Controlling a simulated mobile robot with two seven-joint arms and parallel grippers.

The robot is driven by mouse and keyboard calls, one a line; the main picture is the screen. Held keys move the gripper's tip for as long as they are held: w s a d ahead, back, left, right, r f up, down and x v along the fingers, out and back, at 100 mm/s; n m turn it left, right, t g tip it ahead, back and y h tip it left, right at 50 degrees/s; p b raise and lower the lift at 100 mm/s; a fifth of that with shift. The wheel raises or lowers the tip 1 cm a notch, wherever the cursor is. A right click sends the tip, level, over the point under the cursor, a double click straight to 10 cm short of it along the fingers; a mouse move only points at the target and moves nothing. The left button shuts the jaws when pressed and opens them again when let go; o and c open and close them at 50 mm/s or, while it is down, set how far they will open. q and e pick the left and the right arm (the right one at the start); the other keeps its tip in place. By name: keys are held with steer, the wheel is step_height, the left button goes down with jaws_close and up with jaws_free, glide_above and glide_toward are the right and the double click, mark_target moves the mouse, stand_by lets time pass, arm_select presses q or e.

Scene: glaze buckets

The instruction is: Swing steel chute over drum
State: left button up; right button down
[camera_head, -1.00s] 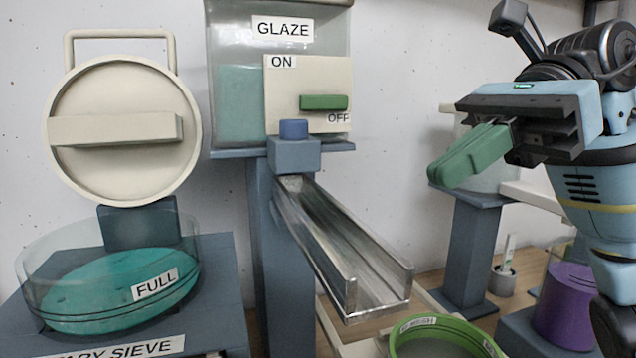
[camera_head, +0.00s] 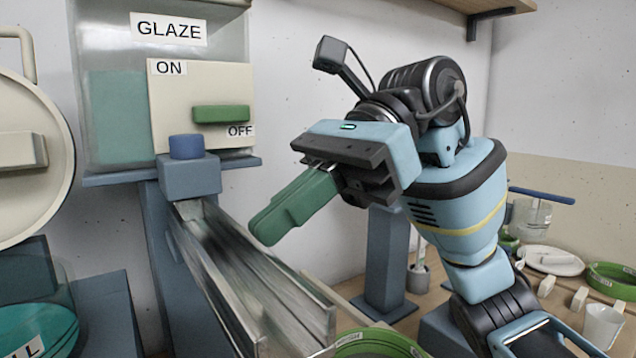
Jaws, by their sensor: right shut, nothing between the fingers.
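The steel chute (camera_head: 235,265) is an open, shiny trough. It slopes down and to the right from a blue pivot block (camera_head: 190,177) under the glaze tank (camera_head: 110,112). Its lower end reaches the bottom of the view, close to a green-rimmed round sieve (camera_head: 378,340). I cannot tell which vessel is the drum. My right gripper (camera_head: 268,226) has its long green fingers shut with nothing between them. They point down and left, above and to the right of the chute, and appear apart from it. My left gripper is out of view.
A cream panel with a green switch (camera_head: 221,114) faces the tank. A blue post (camera_head: 386,262) stands behind my right arm. A round cream lid (camera_head: 30,160) is at the left edge. Cups, a plate and a green ring (camera_head: 612,281) lie on the right bench.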

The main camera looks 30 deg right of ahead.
mark_target(216, 268)
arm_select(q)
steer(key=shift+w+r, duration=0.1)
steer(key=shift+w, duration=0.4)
arm_select(e)
steer(key=shift+x, duration=1.5)
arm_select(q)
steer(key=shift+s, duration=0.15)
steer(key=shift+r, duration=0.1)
arm_select(e)
steer(key=shift+a, duration=0.15)
